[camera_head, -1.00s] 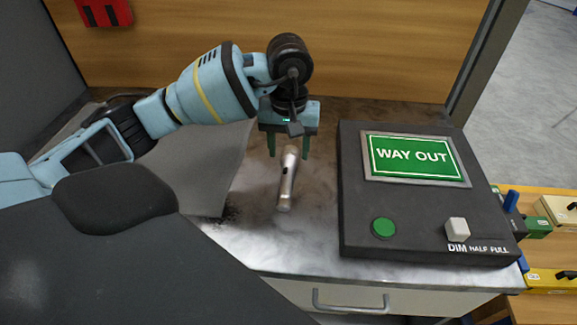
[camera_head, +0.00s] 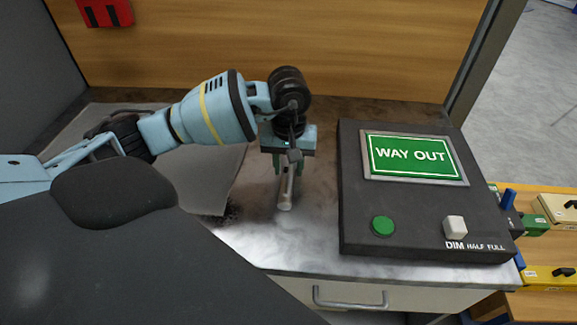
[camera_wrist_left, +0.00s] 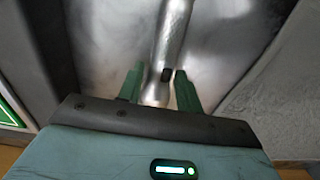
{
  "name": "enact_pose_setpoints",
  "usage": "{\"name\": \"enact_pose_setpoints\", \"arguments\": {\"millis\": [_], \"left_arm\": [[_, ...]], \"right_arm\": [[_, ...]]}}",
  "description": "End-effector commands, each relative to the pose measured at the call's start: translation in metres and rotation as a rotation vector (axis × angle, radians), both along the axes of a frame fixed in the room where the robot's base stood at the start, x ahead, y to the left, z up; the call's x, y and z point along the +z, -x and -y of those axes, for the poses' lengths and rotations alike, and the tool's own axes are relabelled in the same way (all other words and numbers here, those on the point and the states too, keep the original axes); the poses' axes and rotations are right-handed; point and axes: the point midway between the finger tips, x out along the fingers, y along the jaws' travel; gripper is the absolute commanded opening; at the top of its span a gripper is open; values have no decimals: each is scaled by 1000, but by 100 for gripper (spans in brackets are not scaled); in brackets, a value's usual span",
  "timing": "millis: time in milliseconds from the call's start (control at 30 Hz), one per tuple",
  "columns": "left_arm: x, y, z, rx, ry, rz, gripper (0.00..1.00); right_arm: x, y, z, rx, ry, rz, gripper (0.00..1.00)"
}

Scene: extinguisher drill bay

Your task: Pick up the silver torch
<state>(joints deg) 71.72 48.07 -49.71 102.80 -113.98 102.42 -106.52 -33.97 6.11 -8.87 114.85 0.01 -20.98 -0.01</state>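The silver torch (camera_head: 286,190) lies on the metal worktop, its near end towards the front edge. My left gripper (camera_head: 288,168) is lowered over the torch's far part, pointing down. In the left wrist view the torch (camera_wrist_left: 172,35) runs between the two green fingers (camera_wrist_left: 160,88), with a small dark button on its side. The fingers stand apart, one on each side of the torch, with narrow gaps, so they look open. The gripper body hides the torch's far end in the head view. My right gripper is out of view.
A black box (camera_head: 355,215) with a green WAY OUT sign, a green button and a white switch stands close on the right. A grey sheet (camera_head: 215,180) lies to the left. A wooden panel (camera_head: 370,50) stands behind. The worktop in front of the torch is clear.

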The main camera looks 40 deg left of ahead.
Motion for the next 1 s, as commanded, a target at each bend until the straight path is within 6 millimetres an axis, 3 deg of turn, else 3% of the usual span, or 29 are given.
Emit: {"name": "enact_pose_setpoints", "arguments": {"millis": [33,267,667,900,1000], "left_arm": [[0,0,0,0,0,0,28],[0,0,0,0,-1,1,0],[7,-1,0,1,-1,3,0],[36,-1,0,0,0,6,0],[36,15,-8,2,-2,0,0]], "right_arm": [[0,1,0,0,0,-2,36],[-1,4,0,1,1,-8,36],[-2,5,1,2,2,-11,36],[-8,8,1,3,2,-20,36],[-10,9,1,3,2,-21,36]]}}
